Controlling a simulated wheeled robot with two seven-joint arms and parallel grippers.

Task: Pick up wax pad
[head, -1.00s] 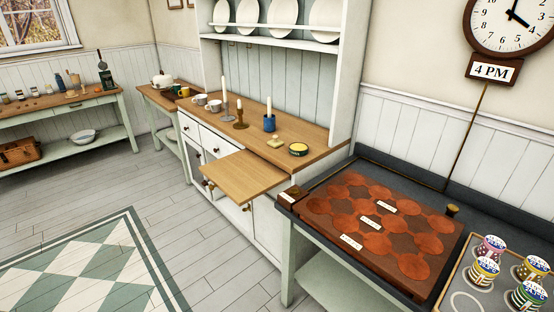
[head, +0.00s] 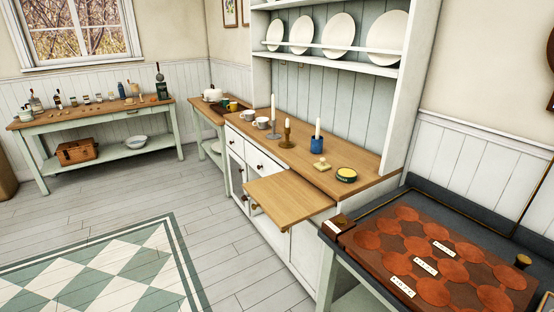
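A small pale yellow pad with a little knob on top (head: 321,165), which looks like the wax pad, lies on the wooden counter of the white dresser (head: 372,184). A round dark green and yellow tin (head: 346,175) sits just to its right. A blue cup holding a white candle (head: 317,144) stands just behind the pad. Nothing touches the pad from above. Neither of my grippers is in the head view.
A wooden pull-out board (head: 290,201) juts from the dresser front. Candlesticks (head: 287,134) and mugs (head: 262,123) stand left along the counter. A bench with a brown patterned board (head: 408,243) is at right. The grey plank floor (head: 225,262) in front is clear.

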